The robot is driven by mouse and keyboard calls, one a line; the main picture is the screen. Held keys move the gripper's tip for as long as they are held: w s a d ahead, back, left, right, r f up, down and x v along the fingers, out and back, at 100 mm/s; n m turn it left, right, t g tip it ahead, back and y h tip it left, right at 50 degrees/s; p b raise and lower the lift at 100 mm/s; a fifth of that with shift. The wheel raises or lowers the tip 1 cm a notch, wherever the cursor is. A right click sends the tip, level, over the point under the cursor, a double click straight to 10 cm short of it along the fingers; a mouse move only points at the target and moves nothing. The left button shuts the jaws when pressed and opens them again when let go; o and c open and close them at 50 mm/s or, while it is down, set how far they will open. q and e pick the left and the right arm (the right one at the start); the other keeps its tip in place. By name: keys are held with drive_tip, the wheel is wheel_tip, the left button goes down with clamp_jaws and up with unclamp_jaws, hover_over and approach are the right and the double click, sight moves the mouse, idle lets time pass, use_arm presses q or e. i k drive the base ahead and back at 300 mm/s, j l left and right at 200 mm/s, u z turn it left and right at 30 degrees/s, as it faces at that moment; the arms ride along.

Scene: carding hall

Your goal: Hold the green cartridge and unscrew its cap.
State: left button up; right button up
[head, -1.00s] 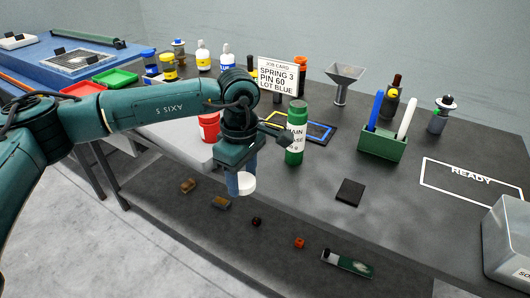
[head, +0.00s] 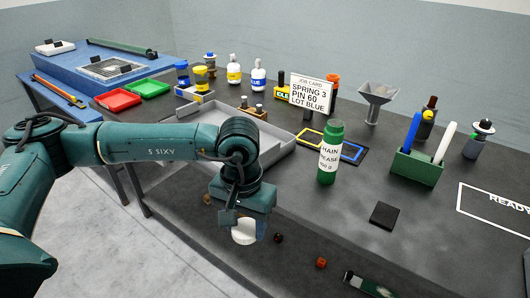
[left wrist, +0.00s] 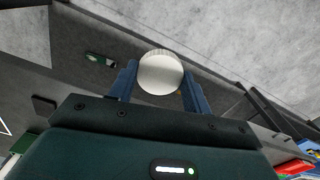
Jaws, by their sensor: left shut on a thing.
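My right gripper is not in view.
A job card (head: 312,92) stands behind the cartridge. A green pen holder (head: 417,168) and a dark square pad (head: 384,215) are to its right. A grey tray (head: 283,148) lies behind my left arm. Bare bench surrounds the pad.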

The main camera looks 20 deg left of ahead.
sight(333, 134)
drive_tip(key=j+z, duration=0.35)
drive_tip(key=k+j+z, duration=0.15)
drive_tip(key=j+z, duration=0.2)
drive_tip(key=i+j+z, duration=0.2)
drive_tip(key=i+j, duration=0.1)
drive_tip(key=i, duration=0.1)
